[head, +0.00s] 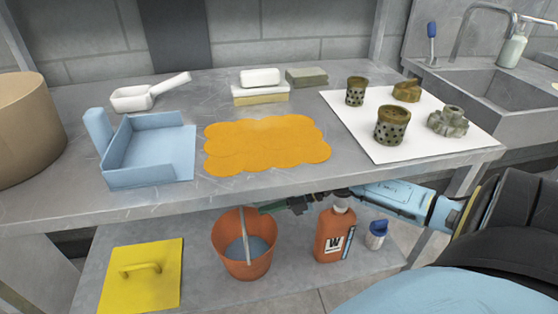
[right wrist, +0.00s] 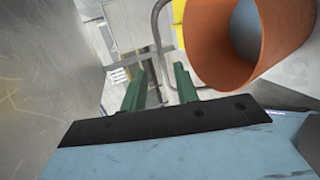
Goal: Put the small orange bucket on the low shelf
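The small orange bucket (head: 228,252) is at the low shelf (head: 345,275), below the worktop. Its grey handle (head: 245,232) stands up, and something blue-grey shows inside. My right arm reaches in from the right under the worktop edge. The green fingers of my right gripper (head: 268,207) are beside the top of the handle. In the right wrist view the fingers (right wrist: 160,88) are apart, with the grey handle (right wrist: 155,45) showing in the gap between them. The bucket's rim and wall (right wrist: 235,70) are close on the right there. My left gripper is not in view.
An orange bottle (head: 329,235) and a small blue-capped container (head: 376,235) stand right of the bucket, under my right arm. A yellow panel with a handle (head: 140,285) is at left. The worktop (head: 300,185) is close above my arm.

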